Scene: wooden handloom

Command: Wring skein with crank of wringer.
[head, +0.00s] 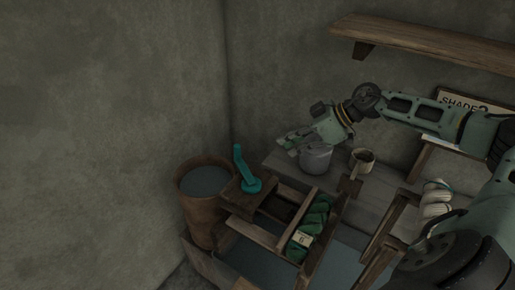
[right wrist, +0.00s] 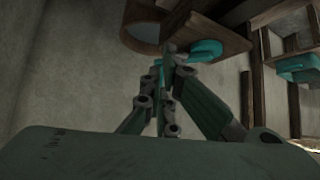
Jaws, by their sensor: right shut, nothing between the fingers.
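The teal crank (head: 242,165) stands up from the wooden block (head: 236,197) of the wringer, its handle leaning slightly left. The dark green skein (head: 318,212) lies in the wooden frame to the right of the crank, with a small pale tag (head: 302,238) on it. My right gripper (head: 286,141) is shut and empty, up and to the right of the crank and apart from it. In the right wrist view its closed fingers (right wrist: 172,52) overlap a teal part (right wrist: 206,50) by the wooden block; I cannot tell the gap. My left gripper is not in view.
A brown barrel (head: 205,222) of dark liquid stands left of the block, near the wall. A grey pot (head: 316,160) sits below my right gripper, beside a small cup (head: 362,158). White skeins (head: 436,200) are at right. A wooden shelf (head: 430,38) juts out above.

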